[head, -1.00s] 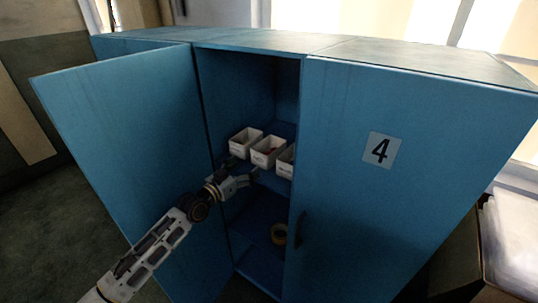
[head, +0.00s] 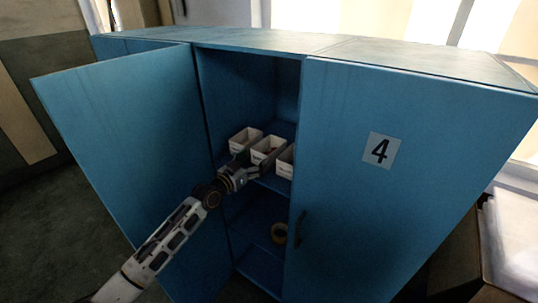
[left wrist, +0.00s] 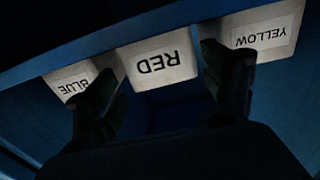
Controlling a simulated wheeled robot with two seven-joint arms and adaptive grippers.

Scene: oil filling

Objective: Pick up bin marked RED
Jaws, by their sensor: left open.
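The bin marked RED (left wrist: 158,62) is a white bin whose label shows upside down in the left wrist view, midway between my fingers. In the head view it is the middle bin (head: 267,151) of three in a row on a shelf inside the blue cabinet. My left gripper (head: 254,165) is open at the front of that bin. In the left wrist view its two dark fingers (left wrist: 165,80) stand on either side of the RED label. I cannot tell whether they touch the bin. My right gripper is not in view.
The bin marked BLUE (left wrist: 72,85) and the bin marked YELLOW (left wrist: 265,32) stand close on either side. The open cabinet door (head: 130,150) is on the left, the shut door marked 4 (head: 400,190) on the right.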

